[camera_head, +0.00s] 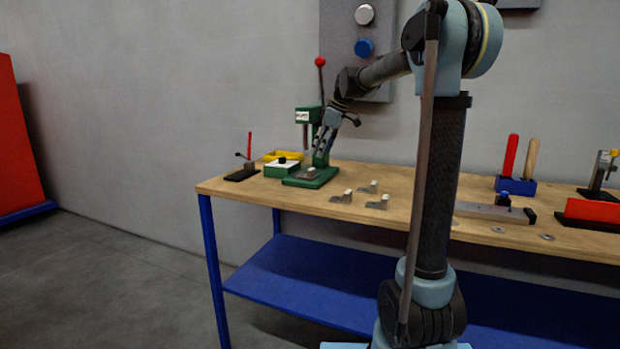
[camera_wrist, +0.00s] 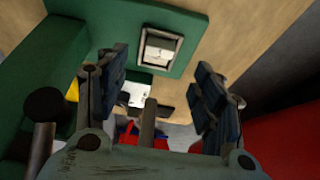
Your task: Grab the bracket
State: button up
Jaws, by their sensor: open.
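Several small metal brackets with pale upright ends stand on the wooden bench in the head view: a left bracket (camera_head: 341,197), a back bracket (camera_head: 373,187) and a front bracket (camera_head: 378,202). A small grey metal piece (camera_head: 311,172) sits on the green press base (camera_head: 324,180); it shows as a square metal piece (camera_wrist: 160,48) in the wrist view. I cannot tell whether it is a bracket or a fixture. My gripper (camera_head: 322,150) is at the green press, above its base. In the wrist view my gripper (camera_wrist: 165,90) has its fingers spread, with nothing visibly held.
The green press (camera_head: 308,116) with its red-knobbed lever stands close beside my gripper. A green-and-white box (camera_head: 281,169) and a yellow tray (camera_head: 283,156) are left of it. A blue tool holder (camera_head: 516,186) is at right. Bench space around the brackets is mostly clear.

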aim_at(313, 169)
jog(key=shift+x, duration=4.2)
jog(key=shift+c, duration=0.6)
jog(key=c, duration=1)
